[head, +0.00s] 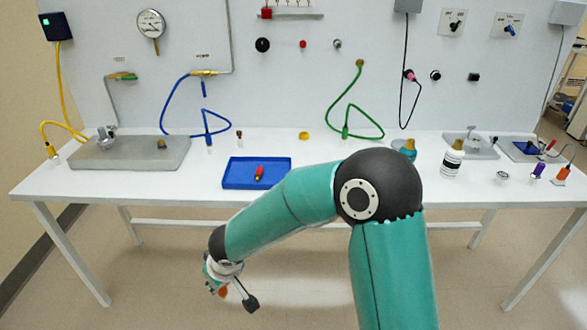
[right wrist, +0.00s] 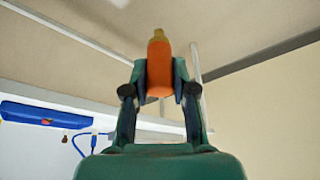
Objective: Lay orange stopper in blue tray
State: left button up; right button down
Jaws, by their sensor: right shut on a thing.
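My right gripper (head: 219,288) hangs low in front of the table, below the tabletop's front edge. It is shut on the orange stopper (head: 222,292), which is mostly hidden in the head view. In the right wrist view the stopper (right wrist: 159,68) stands upright between the two fingers (right wrist: 158,90), with a yellowish tip at its top. The blue tray (head: 232,183) lies on the front middle of the table, apart from the gripper. A small red, dark and yellow item (head: 259,173) lies in it. My left gripper is not in view.
A grey slab (head: 130,160) lies at the left of the white table (head: 100,187). A white bottle (head: 452,160) stands right of my arm. The front-left tabletop is clear.

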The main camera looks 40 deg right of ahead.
aim_at(263, 171)
jog(key=z, duration=0.35)
jog(key=i, duration=0.85)
jog(key=z, duration=0.7)
